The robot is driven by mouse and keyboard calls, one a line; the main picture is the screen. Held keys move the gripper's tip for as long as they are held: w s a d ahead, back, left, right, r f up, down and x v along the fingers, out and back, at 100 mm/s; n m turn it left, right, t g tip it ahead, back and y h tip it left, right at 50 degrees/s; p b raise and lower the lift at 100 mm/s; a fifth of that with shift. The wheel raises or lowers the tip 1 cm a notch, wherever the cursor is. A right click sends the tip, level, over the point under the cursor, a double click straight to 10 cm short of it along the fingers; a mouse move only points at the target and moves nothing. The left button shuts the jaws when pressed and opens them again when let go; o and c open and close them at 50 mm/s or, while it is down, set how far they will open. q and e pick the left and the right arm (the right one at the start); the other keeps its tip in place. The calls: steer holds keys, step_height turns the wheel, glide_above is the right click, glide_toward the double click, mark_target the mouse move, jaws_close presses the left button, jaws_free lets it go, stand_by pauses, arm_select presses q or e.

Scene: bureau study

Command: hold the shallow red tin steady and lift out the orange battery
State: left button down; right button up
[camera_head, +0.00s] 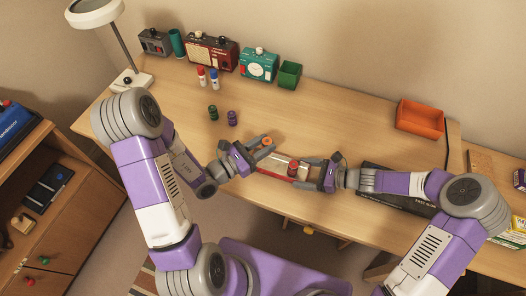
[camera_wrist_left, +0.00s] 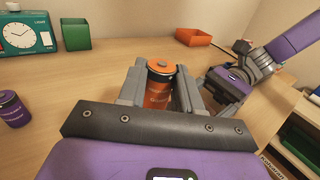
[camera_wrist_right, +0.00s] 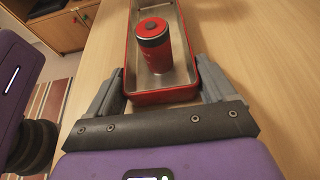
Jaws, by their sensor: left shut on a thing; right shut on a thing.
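The shallow red tin (camera_head: 272,174) lies on the desk near its front edge, with a pale metal inside; it also shows in the right wrist view (camera_wrist_right: 165,97). A red battery (camera_wrist_right: 153,45) stands upright in it, near the end by my right gripper. My right gripper (camera_head: 312,170) is shut on that end of the tin, a finger on each side. My left gripper (camera_head: 263,147) is shut on the orange battery (camera_wrist_left: 160,84), held upright between its fingers. In the head view the orange battery's top shows beyond the tin's left end; its height above the desk is hard to tell.
A green battery (camera_head: 213,112) and a purple battery (camera_head: 232,118) stand on the desk farther back. Behind are radios, a teal clock (camera_head: 259,65), a green box (camera_head: 289,75) and a lamp (camera_head: 130,80). An orange bin (camera_head: 419,118) stands back right.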

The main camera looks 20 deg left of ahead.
arm_select(q)
steer(key=shift+r, duration=0.7)
arm_select(e)
steer(key=o, duration=0.9)
steer(key=v, duration=1.2)
